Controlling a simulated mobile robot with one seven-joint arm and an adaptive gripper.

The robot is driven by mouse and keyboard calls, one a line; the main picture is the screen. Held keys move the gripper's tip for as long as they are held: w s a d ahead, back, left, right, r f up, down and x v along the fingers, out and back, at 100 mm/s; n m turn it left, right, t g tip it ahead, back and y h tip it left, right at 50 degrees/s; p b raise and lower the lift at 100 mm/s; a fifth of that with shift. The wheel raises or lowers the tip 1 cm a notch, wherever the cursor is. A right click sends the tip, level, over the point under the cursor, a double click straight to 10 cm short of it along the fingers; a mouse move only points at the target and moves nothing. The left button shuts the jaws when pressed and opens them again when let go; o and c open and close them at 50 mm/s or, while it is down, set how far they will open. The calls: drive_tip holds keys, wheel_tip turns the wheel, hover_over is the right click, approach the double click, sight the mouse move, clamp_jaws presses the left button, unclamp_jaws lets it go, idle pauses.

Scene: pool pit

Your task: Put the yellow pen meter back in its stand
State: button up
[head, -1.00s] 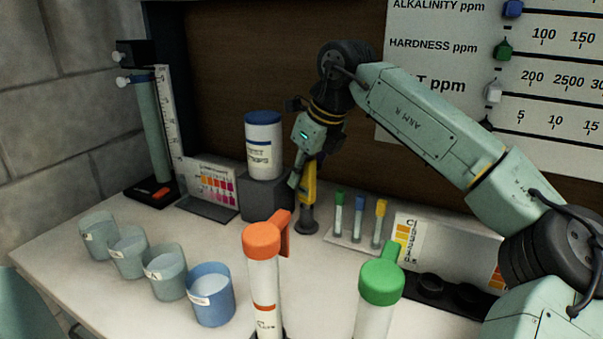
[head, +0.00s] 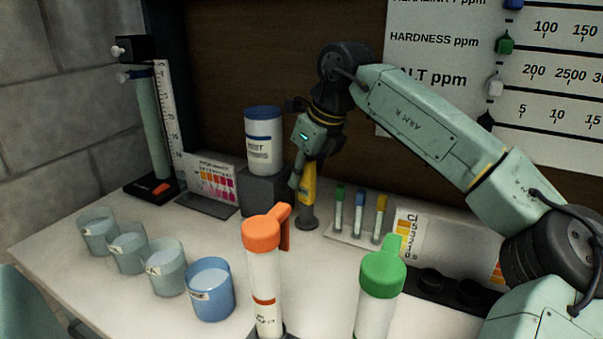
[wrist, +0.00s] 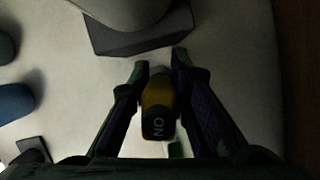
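The yellow pen meter (head: 308,184) is roughly upright, with its lower end at the small round grey stand (head: 307,221) on the bench; whether it is fully seated I cannot tell. My gripper (head: 303,183) points down at the meter, its fingers on either side of the meter's upper body. In the wrist view the meter (wrist: 158,96) sits between both fingertips, which look in contact with its sides. Its dark end cap with lettering faces the camera. The stand is mostly hidden behind the meter there.
A grey block (head: 265,192) carrying a white tub (head: 263,145) stands close left of the meter. A rack of small vials (head: 350,238) is close right. Orange-capped (head: 265,236) and green-capped (head: 382,274) tubes stand in front. Several cups (head: 208,290) line the left front.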

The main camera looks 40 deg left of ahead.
drive_tip(key=o, duration=0.5)
drive_tip(key=shift+r+p, duration=3.15)
drive_tip(key=shift+r, duration=0.35)
